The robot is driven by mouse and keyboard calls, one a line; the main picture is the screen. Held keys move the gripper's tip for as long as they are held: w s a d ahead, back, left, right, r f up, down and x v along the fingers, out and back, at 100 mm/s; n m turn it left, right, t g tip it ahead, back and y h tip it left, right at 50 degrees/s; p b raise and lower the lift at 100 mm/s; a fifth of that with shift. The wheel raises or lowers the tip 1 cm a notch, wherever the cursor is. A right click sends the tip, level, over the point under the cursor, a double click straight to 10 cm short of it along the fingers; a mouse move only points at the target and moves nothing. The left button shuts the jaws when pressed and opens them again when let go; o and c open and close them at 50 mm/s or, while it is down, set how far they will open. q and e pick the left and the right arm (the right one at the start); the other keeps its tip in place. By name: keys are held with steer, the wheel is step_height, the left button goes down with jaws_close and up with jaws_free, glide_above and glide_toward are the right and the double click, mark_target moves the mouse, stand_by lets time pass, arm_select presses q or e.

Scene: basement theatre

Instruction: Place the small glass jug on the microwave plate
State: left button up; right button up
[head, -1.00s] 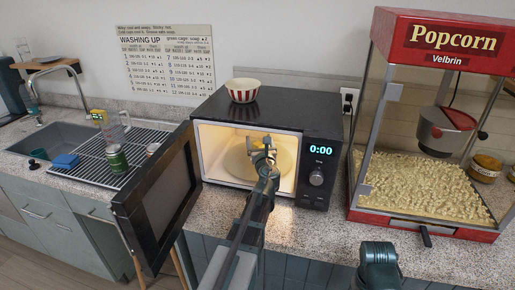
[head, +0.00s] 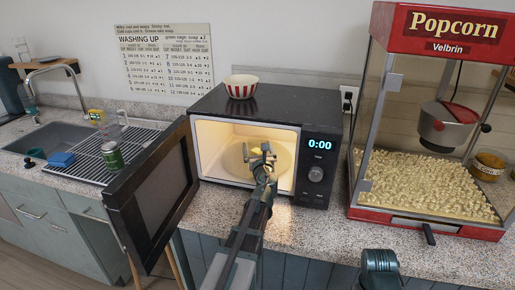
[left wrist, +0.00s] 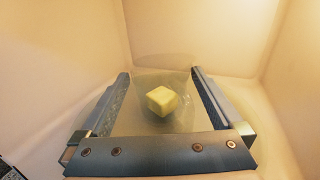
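The small glass jug (left wrist: 142,84) is clear and holds a yellow cube, like butter (left wrist: 162,101). My left gripper (head: 258,156) reaches through the open door into the lit microwave (head: 317,140).
The microwave door (head: 155,200) hangs open to the left of my arm. A striped bowl (head: 241,87) stands on the microwave. A popcorn machine (head: 430,222) stands to the right, a drying rack with a green can (head: 111,156) to the left.

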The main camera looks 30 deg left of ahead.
arm_select(q)
steer(key=shift+r, duration=0.2)
steer(key=v, duration=1.2)
